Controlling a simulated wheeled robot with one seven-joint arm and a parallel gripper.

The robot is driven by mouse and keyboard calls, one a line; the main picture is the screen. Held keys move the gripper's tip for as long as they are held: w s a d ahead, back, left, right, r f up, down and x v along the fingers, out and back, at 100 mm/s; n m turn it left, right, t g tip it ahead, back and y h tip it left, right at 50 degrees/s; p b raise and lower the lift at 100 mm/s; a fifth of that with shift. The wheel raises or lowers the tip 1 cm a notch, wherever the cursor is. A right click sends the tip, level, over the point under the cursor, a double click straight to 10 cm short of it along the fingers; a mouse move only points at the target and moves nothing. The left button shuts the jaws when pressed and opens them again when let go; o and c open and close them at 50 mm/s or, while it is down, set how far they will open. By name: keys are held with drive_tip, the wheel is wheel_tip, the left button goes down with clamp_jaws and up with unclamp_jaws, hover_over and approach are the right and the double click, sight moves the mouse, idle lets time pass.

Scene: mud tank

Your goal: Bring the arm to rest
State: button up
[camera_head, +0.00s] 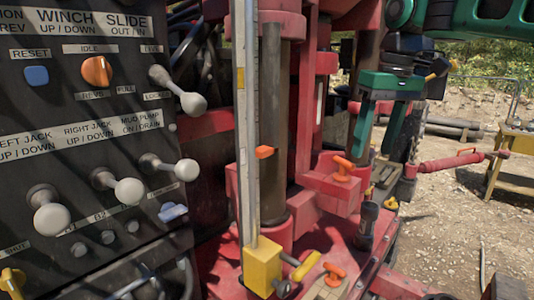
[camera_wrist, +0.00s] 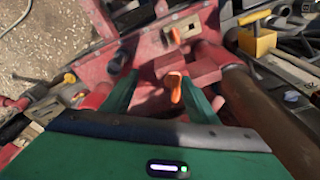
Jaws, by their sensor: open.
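My gripper (camera_head: 375,148) is green and hangs with its fingers pointing down, right of centre in the head view. Its two fingers are apart with nothing held between them. In the wrist view my gripper (camera_wrist: 158,82) is open above the red machinery. An orange handle (camera_wrist: 175,88) shows between the fingers there, nearer the right one; I cannot tell how far below them it lies. In the head view an orange handle (camera_head: 342,168) on a red block stands just left of the fingers.
A control panel (camera_head: 85,130) with knobs and levers fills the left. An upright metal post (camera_head: 244,130) ends in a yellow block (camera_head: 262,268). A second orange handle (camera_head: 334,274) is low in front. A yellow table (camera_head: 515,142) stands right, with open gravel (camera_head: 440,230) before it.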

drive_tip(key=s+d+f+m+g, duration=0.1)
drive_tip(key=s+d+f+m, duration=0.3)
drive_tip(key=s+f, duration=0.9)
drive_tip(key=s+d+f+m, duration=0.5)
drive_tip(key=s+d+f, duration=0.6)
drive_tip(key=s+f, duration=0.2)
drive_tip(key=shift+s+f+m+g+h, duration=0.2)
drive_tip(key=shift+m+g+h, duration=0.1)
drive_tip(key=shift+g+h, duration=0.1)
drive_tip(key=shift+r, duration=0.1)
drive_tip(key=shift+w+f, duration=0.25)
drive_tip(key=shift+w, duration=0.4)
